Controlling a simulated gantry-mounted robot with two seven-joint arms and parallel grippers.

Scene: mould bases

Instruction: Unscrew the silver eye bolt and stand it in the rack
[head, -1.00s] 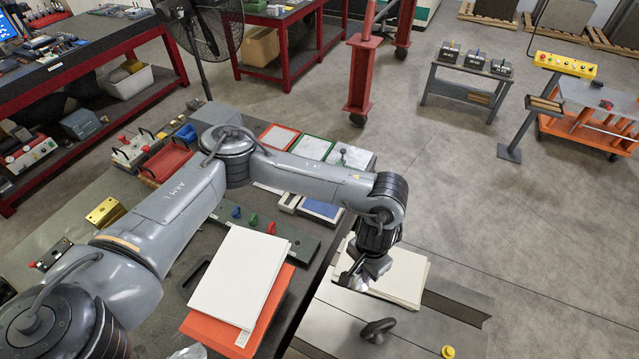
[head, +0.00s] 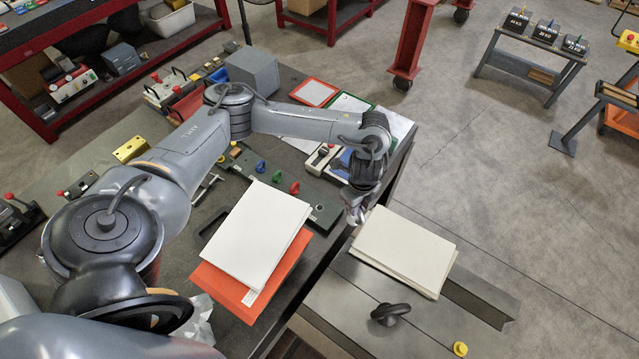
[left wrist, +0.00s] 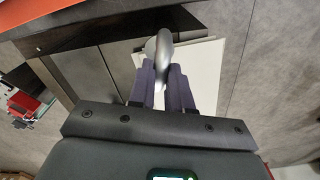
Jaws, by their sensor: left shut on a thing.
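My left gripper (head: 354,212) is shut on the silver eye bolt, whose ring (left wrist: 164,55) shows between the fingers in the left wrist view (left wrist: 162,88). The bolt's shank is hidden by the fingers. In the head view the gripper hangs between the rack and the mould base (head: 360,285), near the left edge of the pale sheets. The dark rack (head: 322,213) holds a blue eye bolt (head: 261,166), a green one (head: 277,177) and a red one (head: 295,188) on the bench. My right gripper is not in view.
A white stack (head: 258,235) on an orange folder (head: 220,285) lies in front of the rack. A grey box (head: 252,70) stands behind.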

